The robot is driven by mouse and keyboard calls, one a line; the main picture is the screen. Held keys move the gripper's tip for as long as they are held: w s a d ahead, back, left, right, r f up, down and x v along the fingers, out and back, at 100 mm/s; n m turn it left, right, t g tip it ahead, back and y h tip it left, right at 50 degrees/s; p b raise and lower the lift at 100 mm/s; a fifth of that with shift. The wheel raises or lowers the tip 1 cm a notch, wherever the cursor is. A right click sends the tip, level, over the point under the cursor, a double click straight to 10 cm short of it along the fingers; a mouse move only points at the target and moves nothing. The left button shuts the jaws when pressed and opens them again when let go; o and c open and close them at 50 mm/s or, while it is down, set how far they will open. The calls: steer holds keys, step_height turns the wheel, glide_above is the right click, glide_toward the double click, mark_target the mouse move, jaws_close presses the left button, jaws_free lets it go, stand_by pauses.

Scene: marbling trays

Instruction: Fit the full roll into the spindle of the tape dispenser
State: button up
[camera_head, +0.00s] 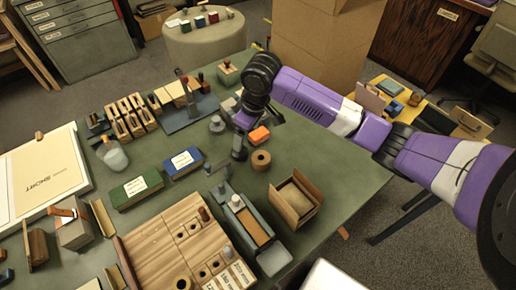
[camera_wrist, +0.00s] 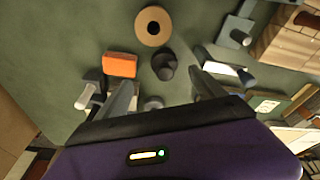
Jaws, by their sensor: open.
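A brown roll (camera_head: 261,160) with a dark centre hole lies flat on the green table, and it also shows at the top of the wrist view (camera_wrist: 140,30). My gripper (camera_head: 243,121) is over the table behind the roll. In the wrist view its two fingers (camera_wrist: 160,84) are apart with nothing held between them. A dark round-topped piece (camera_wrist: 164,66) stands just beyond the fingertips, below the roll in that picture. I cannot tell for certain which of the small grey and dark fittings is the tape dispenser, and no spindle shows clearly.
An orange block (camera_head: 258,135) is close to the gripper, beside the roll. Blue (camera_head: 183,163) and green (camera_head: 137,190) boxes lie to the left. Bare table shows right of the roll.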

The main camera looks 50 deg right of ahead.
mark_target(261, 157)
steer(key=s+f, duration=0.1)
steer(key=f, duration=0.2)
steer(key=s+f+g, duration=0.1)
steer(key=s+f, duration=0.1)
steer(key=f, duration=0.1)
steer(key=s+f+g+p, duration=0.1)
steer(key=s+f, duration=0.1)
steer(key=f, duration=0.1)
steer(key=shift+s+d, duration=0.1)
steer(key=shift+d, duration=0.1)
steer(key=c, duration=1.5)
